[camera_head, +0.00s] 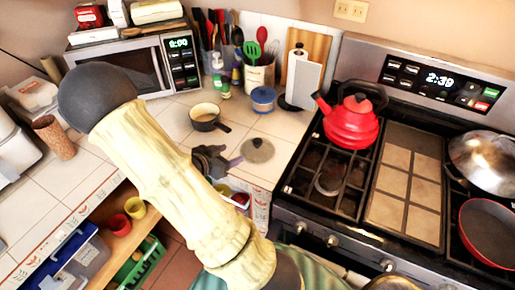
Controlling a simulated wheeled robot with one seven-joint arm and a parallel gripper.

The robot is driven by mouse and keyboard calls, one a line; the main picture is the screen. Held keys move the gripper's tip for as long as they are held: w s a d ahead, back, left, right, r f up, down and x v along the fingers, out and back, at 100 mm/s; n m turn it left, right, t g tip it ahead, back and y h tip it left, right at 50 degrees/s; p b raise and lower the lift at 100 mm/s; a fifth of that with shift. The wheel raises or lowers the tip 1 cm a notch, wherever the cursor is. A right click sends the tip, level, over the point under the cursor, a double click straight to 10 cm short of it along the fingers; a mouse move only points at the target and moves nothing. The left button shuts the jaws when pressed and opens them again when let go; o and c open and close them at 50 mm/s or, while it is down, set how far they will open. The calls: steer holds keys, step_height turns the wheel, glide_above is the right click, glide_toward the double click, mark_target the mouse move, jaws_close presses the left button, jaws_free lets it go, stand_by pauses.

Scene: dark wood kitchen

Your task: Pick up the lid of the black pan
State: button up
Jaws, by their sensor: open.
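A small black pan (205,117) with a dark handle stands on the tiled counter, with something pale inside it. A round grey lid (258,151) with a small knob on top lies on the counter to the right of and nearer than the pan, close to the stove. My gripper (232,164) is open just left of the lid, with its fingers towards it. The fingertips look close to the lid's left edge; I cannot tell whether they touch. My pale arm hides part of the counter front.
A blue pot (263,100) and a paper towel holder (300,82) stand behind the lid. A red kettle (351,122) and a domed metal lid (485,157) are on the stove. A microwave (128,65) stands at the back left.

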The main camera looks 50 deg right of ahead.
mark_target(256, 142)
steer(key=x, duration=1.1)
steer(key=shift+p, duration=0.3)
steer(key=shift+d, duration=0.1)
steer(key=shift+w+p+x, duration=0.2)
steer(key=shift+p+x, duration=0.6)
steer(key=shift+x, duration=1.9)
steer(key=shift+r, duration=0.1)
steer(key=c, duration=1.1)
steer(key=shift+c, duration=0.2)
steer(key=shift+r, duration=0.1)
